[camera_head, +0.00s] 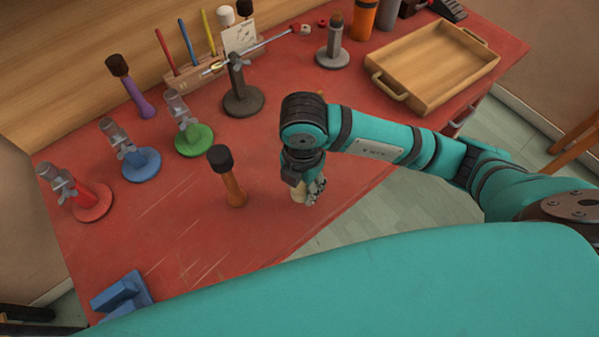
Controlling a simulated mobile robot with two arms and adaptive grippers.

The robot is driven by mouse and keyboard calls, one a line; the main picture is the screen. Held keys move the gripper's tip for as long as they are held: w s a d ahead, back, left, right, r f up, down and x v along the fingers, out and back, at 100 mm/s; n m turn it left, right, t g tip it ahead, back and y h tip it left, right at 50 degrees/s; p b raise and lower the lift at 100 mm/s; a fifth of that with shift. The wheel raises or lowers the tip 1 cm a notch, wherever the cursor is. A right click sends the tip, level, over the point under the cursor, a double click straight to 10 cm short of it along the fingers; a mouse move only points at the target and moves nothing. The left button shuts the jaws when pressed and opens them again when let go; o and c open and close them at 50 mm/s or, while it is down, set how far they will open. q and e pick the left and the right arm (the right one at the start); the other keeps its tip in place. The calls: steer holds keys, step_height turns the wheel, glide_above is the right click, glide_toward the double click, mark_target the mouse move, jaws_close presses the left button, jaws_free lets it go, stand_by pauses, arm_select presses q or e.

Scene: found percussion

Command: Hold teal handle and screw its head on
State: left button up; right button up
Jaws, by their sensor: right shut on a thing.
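My right gripper (312,193) points down over the middle of the red table, near its front edge. It is shut on a small pale cream piece (298,193), mostly hidden by the fingers; I cannot tell whether it touches the table. My left gripper is not in view. I cannot make out a clearly teal handle; a thin blue-teal stick (188,42) stands in the wooden rack at the back left.
An orange handle with a dark head (232,185) stands left of my gripper. Green (195,139), blue (142,164) and red (90,203) clamp stands are further left. A purple handle (139,100), grey stand (243,100) and wooden tray (430,75) lie beyond. A blue block (122,293) is front left.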

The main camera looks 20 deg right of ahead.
steer(key=s+a+r, duration=0.1)
steer(key=s+a, duration=0.1)
steer(key=s, duration=0.9)
steer(key=shift+s+a, duration=0.15)
steer(key=shift+s, duration=0.15)
steer(key=w+d+r+m, duration=0.4)
steer(key=w+d+m, duration=0.1)
steer(key=m, duration=0.7)
steer(key=w+d+r+m, duration=0.4)
steer(key=w+m, duration=0.4)
steer(key=m, duration=0.5)
steer(key=shift+d+r+m, duration=0.3)
steer(key=shift+d+r, duration=0.05)
steer(key=shift+d, duration=0.2)
